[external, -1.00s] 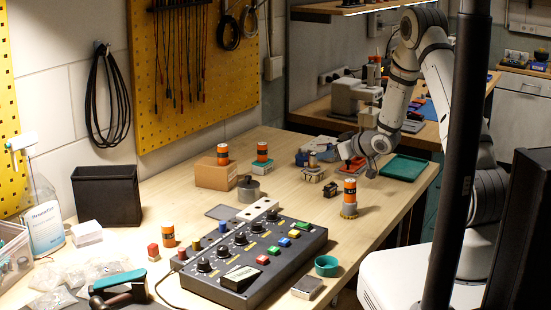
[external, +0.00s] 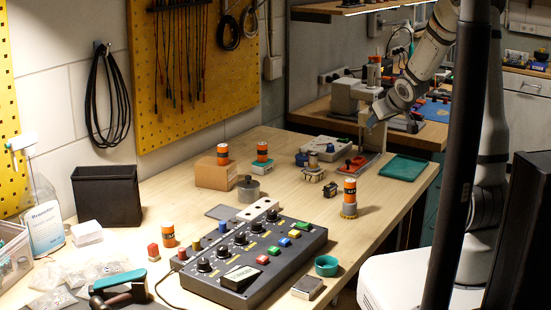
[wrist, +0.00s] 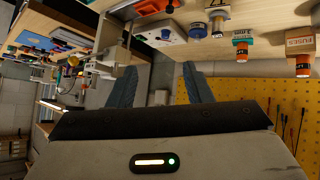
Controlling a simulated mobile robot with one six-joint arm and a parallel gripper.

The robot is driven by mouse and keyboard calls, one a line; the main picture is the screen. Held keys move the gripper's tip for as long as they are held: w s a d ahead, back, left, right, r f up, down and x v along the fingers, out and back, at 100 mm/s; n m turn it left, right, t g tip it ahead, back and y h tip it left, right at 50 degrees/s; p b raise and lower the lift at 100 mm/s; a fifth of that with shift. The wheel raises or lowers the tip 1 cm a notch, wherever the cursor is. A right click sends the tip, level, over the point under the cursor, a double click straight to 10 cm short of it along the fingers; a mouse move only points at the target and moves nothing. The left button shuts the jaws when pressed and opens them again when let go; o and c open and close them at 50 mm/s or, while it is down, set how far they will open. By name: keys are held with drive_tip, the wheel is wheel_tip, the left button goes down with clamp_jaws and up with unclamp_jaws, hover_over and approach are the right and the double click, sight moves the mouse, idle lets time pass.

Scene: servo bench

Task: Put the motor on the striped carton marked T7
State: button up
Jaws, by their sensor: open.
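My gripper (external: 371,133) is above the far part of the bench, near the red tray. In the wrist view its two dark fingers (wrist: 159,76) stand apart with nothing between them. I cannot tell for certain which thing is the motor; a small metal-and-tan piece (external: 313,175) stands left of the red tray, and a small dark block (external: 330,190) lies just in front of it.
A black control box (external: 255,255) with knobs fills the front middle. An orange can (external: 350,190) stands near the right edge, beyond a teal cup (external: 326,265). A red tray (external: 355,164) and green tray (external: 404,168) lie at the far right.

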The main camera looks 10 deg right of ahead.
drive_tip(key=s+r+m+g, duration=0.1)
drive_tip(key=s+r+g, duration=0.2)
drive_tip(key=s, duration=1.1)
drive_tip(key=s+r+m+g, duration=0.2)
drive_tip(key=s+r+g, duration=0.1)
drive_tip(key=s, duration=1)
drive_tip(key=shift+s+r+m+h, duration=0.25)
drive_tip(key=shift+s+m+h, duration=0.05)
drive_tip(key=shift+s, duration=0.1)
drive_tip(key=shift+a, duration=0.1)
